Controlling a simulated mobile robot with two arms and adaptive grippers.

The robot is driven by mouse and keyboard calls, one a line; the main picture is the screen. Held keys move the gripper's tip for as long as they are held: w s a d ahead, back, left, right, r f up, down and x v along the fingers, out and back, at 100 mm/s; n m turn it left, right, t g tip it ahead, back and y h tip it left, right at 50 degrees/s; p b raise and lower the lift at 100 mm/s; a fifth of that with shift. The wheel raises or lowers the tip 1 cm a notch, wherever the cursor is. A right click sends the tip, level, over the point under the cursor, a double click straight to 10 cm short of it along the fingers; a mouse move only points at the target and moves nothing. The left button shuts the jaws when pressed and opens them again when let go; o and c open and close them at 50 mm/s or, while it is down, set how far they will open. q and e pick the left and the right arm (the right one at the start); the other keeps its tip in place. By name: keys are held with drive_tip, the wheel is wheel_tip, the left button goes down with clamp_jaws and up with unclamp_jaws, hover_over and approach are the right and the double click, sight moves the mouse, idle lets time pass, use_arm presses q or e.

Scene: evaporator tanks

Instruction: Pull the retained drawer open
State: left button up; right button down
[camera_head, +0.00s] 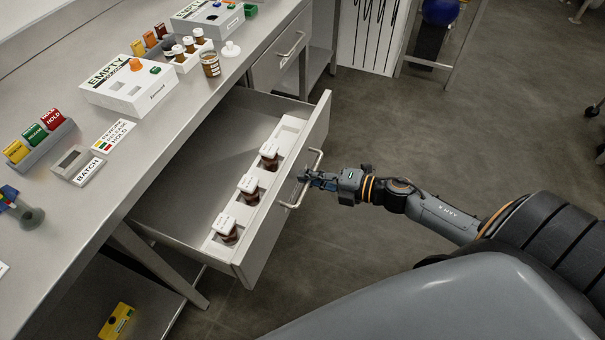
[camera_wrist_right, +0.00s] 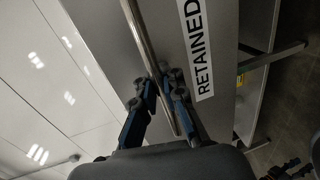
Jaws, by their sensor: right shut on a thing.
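The retained drawer (camera_head: 283,214) stands pulled out from under the steel bench. Three brown jars with white lids, one of them the near jar (camera_head: 225,229), sit in a white rack along its front. Its bar handle (camera_head: 317,163) is on the outer face. My right gripper (camera_head: 303,179) is shut on the handle near its middle. In the right wrist view the fingers (camera_wrist_right: 165,92) close around the metal bar (camera_wrist_right: 150,60), beside the "RETAINED" label (camera_wrist_right: 196,45). My left gripper is not in view.
On the bench (camera_head: 60,215) stand a white "EMPTY" box (camera_head: 128,88), a card holder (camera_head: 40,142), a "BATCH" device (camera_head: 77,166) and a jar (camera_head: 210,64). A second, closed drawer (camera_head: 277,62) is farther back. Floor (camera_head: 400,125) beyond my right arm is clear.

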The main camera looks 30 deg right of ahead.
drive_tip(key=shift+s+d+r, duration=0.1)
drive_tip(key=shift+s+d, duration=0.05)
drive_tip(key=c, duration=1.4)
unclamp_jaws()
drive_tip(key=shift+c, duration=0.2)
drive_tip(key=v, duration=1.2)
